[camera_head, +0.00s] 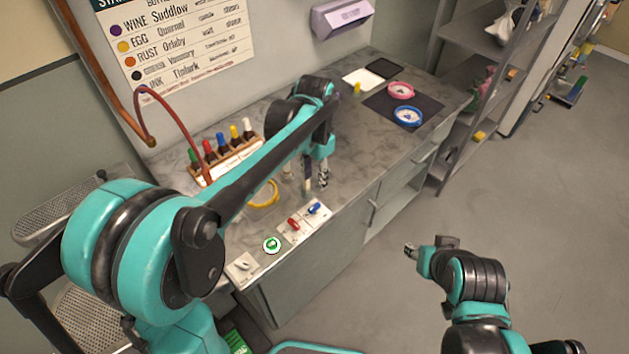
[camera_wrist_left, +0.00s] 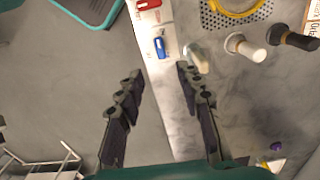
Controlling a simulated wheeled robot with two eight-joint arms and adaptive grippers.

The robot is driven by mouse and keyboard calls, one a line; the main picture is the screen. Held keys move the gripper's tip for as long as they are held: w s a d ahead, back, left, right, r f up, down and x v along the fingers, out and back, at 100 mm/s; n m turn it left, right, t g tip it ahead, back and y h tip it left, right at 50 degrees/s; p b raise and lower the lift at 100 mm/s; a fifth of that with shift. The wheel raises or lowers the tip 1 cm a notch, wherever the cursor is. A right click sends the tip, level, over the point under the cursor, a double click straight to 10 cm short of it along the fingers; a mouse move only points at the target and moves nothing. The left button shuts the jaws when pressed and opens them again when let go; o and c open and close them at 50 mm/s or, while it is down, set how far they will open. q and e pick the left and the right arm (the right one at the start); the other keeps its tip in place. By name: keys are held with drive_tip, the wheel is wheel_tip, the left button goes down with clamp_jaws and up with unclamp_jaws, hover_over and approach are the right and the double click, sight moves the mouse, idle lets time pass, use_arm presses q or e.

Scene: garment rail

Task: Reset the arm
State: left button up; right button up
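My left arm reaches across the counter (camera_head: 232,112) from the left. Its gripper (camera_head: 323,178) hangs over the counter's front edge, near a blue switch (camera_head: 314,208). In the left wrist view the two dark fingers of my left gripper (camera_wrist_left: 162,85) stand wide apart with nothing between them; the blue switch (camera_wrist_left: 160,47) shows beyond them. My right arm is at the lower right over the floor, away from the counter. Its gripper (camera_head: 410,249) points left; it is too small to tell whether it is open or shut.
A panel with a red switch (camera_head: 293,224) and a green button (camera_head: 271,244) lies along the counter's front. A rack of bottles (camera_head: 232,160) and a yellow ring (camera_head: 264,194) lie behind. Pink (camera_head: 400,91) and blue (camera_head: 408,116) rings lie farther right.

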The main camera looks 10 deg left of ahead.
idle(0.4)
use_arm(q)
drive_tip(key=s+a+n+t, duration=0.3)
drive_tip(key=s+a+n, duration=0.1)
drive_tip(key=s, duration=0.4)
drive_tip(key=s+a+n+t, duration=0.3)
drive_tip(key=s+a+t, duration=0.1)
drive_tip(key=s, duration=0.5)
drive_tip(key=shift+s+a+r+n, duration=0.15)
drive_tip(key=shift+a+n, duration=0.25)
drive_tip(key=shift+a, duration=0.25)
